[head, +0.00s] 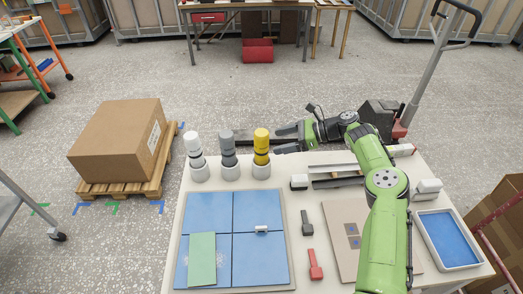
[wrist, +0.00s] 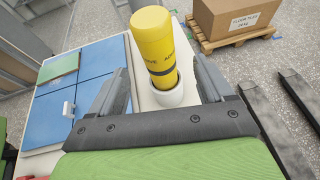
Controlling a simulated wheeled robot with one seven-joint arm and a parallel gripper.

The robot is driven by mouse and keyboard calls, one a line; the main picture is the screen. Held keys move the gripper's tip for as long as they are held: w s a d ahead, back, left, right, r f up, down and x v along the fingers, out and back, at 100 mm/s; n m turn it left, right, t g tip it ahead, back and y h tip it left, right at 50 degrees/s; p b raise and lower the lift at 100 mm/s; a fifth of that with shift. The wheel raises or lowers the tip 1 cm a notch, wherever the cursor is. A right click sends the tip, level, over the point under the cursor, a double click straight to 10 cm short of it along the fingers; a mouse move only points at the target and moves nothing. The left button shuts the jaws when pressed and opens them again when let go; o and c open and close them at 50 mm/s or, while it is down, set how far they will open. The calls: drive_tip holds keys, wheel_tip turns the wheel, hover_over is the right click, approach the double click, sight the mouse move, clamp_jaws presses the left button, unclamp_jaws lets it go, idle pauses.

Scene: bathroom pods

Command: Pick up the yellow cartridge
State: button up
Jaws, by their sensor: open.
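The yellow cartridge (head: 261,142) stands upright in a light round holder (head: 262,171), the rightmost of three in a row at the table's far edge. In the wrist view the yellow cartridge (wrist: 155,42) has a dark band and black lettering, and its holder (wrist: 168,97) is below it. My gripper (head: 284,139) reaches in from the right in the head view, its fingers open. In the wrist view the open fingers of my gripper (wrist: 160,85) lie on either side of the cartridge's line, apart from it. The fingers do not appear to touch the cartridge.
A grey cartridge (head: 227,146) and a white cartridge (head: 193,146) stand in holders to the left. Blue tiles (head: 260,208) with a green piece (head: 202,259) lie in front. A blue-lined tray (head: 448,238) is at the right. A cardboard box (head: 117,139) sits on a pallet beyond the table.

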sight(261, 145)
drive_tip(key=x, duration=0.7)
drive_tip(key=shift+s+a+f, duration=0.1)
drive_tip(key=shift+a, duration=0.2)
drive_tip(key=c, duration=1.1)
drive_tip(key=shift+c, duration=1.1)
drive_tip(key=shift+r, duration=0.2)
